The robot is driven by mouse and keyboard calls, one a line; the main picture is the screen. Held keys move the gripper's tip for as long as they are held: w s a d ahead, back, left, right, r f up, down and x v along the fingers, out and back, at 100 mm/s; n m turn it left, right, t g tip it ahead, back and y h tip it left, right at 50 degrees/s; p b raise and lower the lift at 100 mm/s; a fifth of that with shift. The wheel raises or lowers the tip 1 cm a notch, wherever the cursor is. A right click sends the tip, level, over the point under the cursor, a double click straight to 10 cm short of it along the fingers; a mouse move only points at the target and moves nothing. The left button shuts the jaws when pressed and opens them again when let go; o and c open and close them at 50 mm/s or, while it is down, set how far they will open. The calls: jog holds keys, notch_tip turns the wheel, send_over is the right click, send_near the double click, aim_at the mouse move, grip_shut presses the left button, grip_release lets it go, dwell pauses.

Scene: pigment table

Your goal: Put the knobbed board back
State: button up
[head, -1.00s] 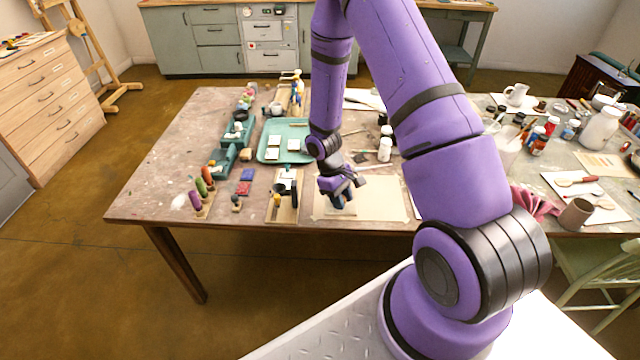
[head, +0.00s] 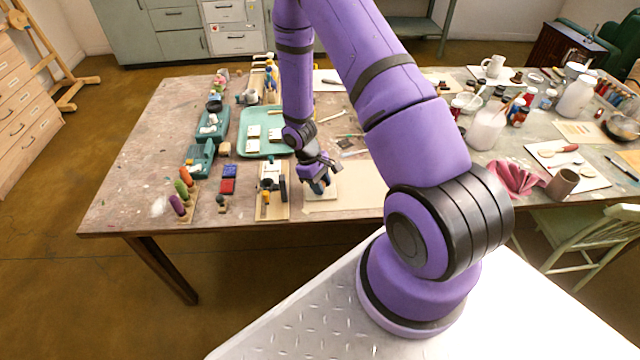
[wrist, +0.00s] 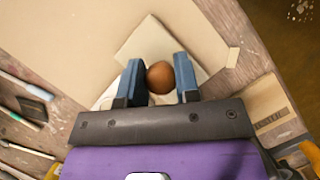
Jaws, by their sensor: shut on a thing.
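My gripper (wrist: 159,80) is shut on a round brown knob (wrist: 160,77), held between its blue fingers. A pale, flat square board (wrist: 150,42) shows behind the knob in the wrist view, its lower part hidden by the fingers. In the head view my gripper (head: 319,186) is over the left end of a beige paper sheet (head: 355,190) near the table's front edge. A pale corner of the board (head: 329,191) shows beside the fingers. I cannot tell whether the board touches the paper.
Left of my gripper stands a wooden stand (head: 272,207) with dark and yellow parts. A green tray (head: 247,149) with white tiles lies behind it. Brushes or tools (wrist: 25,110) lie close by in the wrist view. The paper's right part is bare.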

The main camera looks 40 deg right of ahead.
jog(key=shift+f, duration=0.1)
jog(key=o, duration=0.8)
jog(key=shift+c, duration=0.2)
jog(key=w+a+r+m+t, duration=0.1)
jog(key=w+a+r, duration=0.1)
jog(key=r, duration=1.1)
jog(key=w+a+r+t, duration=0.1)
jog(key=w+r, duration=0.1)
jog(key=r, duration=1)
jog(key=s+a+r+m+t, duration=0.1)
jog(key=s+r, duration=0.1)
jog(key=r, duration=0.4)
jog(key=s+a+r+t, duration=0.1)
jog(key=s+a+r, duration=0.15)
jog(key=r, duration=0.45)
jog(key=s+a+r+m+t, duration=0.1)
jog(key=s+a+r+t, duration=0.1)
jog(key=s+r, duration=0.4)
jog(key=s+a+r+m+t+y, duration=0.1)
jog(key=s+a+r+t, duration=0.1)
jog(key=s+r, duration=0.5)
jog(key=s+t, duration=0.1)
jog(key=s, duration=0.4)
jog(key=shift+a+t+y, duration=0.2)
jog(key=shift+t+y, duration=0.1)
